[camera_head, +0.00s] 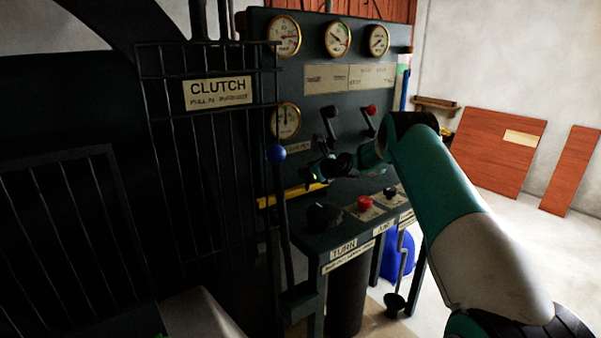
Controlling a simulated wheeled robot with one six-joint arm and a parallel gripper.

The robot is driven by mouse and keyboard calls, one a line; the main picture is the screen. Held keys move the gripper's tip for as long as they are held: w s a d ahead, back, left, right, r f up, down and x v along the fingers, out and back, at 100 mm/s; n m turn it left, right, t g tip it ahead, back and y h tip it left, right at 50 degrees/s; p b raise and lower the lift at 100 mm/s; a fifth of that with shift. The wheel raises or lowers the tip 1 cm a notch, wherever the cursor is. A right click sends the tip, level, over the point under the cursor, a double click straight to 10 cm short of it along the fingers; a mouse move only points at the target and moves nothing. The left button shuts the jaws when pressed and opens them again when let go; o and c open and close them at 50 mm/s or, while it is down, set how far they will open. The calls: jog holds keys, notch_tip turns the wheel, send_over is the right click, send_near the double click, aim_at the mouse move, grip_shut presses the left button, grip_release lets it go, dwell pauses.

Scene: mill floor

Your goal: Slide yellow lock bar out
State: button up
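The yellow lock bar (292,195) lies across the lower front of the dark control panel, behind the blue-knobbed lever. My gripper (311,181) is at the right part of the bar, just above or against it. My teal and white arm reaches in from the right. The gripper's fingers are small and dark against the panel, so I cannot tell whether they are open or shut, or whether they touch the bar. The bar's right end is partly hidden by the gripper.
A lever with a blue knob (277,153) stands in front of the bar's left part. Two levers, one red-tipped (370,110), rise behind my gripper. A desk with a red button (364,203) and black knob (324,216) lies below. A clutch cage (205,150) stands left.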

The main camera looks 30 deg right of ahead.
jog(key=shift+d, duration=0.35)
jog(key=o, duration=1.3)
jog(key=shift+d, duration=0.1)
jog(key=shift+c, duration=0.2)
jog(key=shift+s, duration=0.1)
jog(key=b+v, duration=0.1)
jog(key=v, duration=1.6)
jog(key=shift+a, duration=0.25)
jog(key=shift+s+r, duration=0.1)
jog(key=shift+s, duration=0.05)
